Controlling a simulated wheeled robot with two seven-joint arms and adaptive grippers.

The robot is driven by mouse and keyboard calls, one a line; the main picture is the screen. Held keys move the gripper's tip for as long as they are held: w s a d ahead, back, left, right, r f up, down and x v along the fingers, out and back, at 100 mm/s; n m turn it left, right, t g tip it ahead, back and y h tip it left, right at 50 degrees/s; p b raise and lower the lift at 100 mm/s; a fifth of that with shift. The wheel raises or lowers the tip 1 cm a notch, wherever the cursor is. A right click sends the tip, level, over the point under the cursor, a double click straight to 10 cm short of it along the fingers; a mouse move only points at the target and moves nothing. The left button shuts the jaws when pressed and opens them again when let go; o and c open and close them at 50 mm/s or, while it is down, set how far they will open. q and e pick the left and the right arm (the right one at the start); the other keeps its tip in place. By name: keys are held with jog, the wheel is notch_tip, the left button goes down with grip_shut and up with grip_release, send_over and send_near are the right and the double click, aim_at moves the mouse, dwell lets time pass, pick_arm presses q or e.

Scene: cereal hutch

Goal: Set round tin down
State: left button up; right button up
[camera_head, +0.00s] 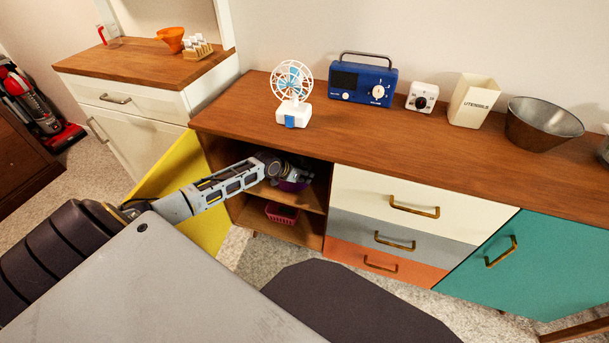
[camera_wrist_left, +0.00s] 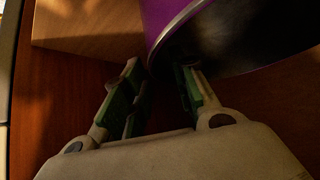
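The round tin (camera_head: 293,186) is purple and sits at the level of the upper shelf (camera_head: 312,200) inside the open left compartment of the sideboard, partly hidden by my left gripper (camera_head: 285,170). In the left wrist view the tin (camera_wrist_left: 168,14) shows its purple side, a pale metal rim and a dark face. My left gripper (camera_wrist_left: 160,82) has its green-padded fingers spread, one on each side of the rim's near edge, with a gap between them. Whether the tin's underside touches the shelf is hidden. My right gripper is not in view.
A yellow door (camera_head: 170,175) stands open left of the compartment. A pink basket (camera_head: 282,213) sits below the shelf. The sideboard top (camera_head: 400,135) carries a fan (camera_head: 292,95), a blue radio (camera_head: 362,84), a white timer (camera_head: 422,97), a cream container (camera_head: 473,100) and a metal bowl (camera_head: 540,125).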

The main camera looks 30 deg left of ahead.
pick_arm(q)
jog(key=shift+s+r, duration=0.1)
jog(key=shift+r, duration=0.05)
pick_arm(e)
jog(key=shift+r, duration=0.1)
pick_arm(q)
jog(key=shift+s+a+r, duration=0.1)
jog(key=shift+r, duration=0.05)
jog(key=shift+s+a+r+p, duration=0.1)
jog(key=shift+s+r+p, duration=0.25)
jog(key=shift+s+r, duration=0.05)
jog(key=p+v, duration=0.3)
jog(key=v, duration=0.7)
jog(key=shift+p, duration=0.3)
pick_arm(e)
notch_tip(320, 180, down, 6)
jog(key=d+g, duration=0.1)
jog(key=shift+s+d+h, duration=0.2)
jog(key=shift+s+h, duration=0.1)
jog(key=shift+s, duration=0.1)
pick_arm(q)
jog(key=shift+s+r, duration=0.1)
jog(key=shift+r, duration=0.05)
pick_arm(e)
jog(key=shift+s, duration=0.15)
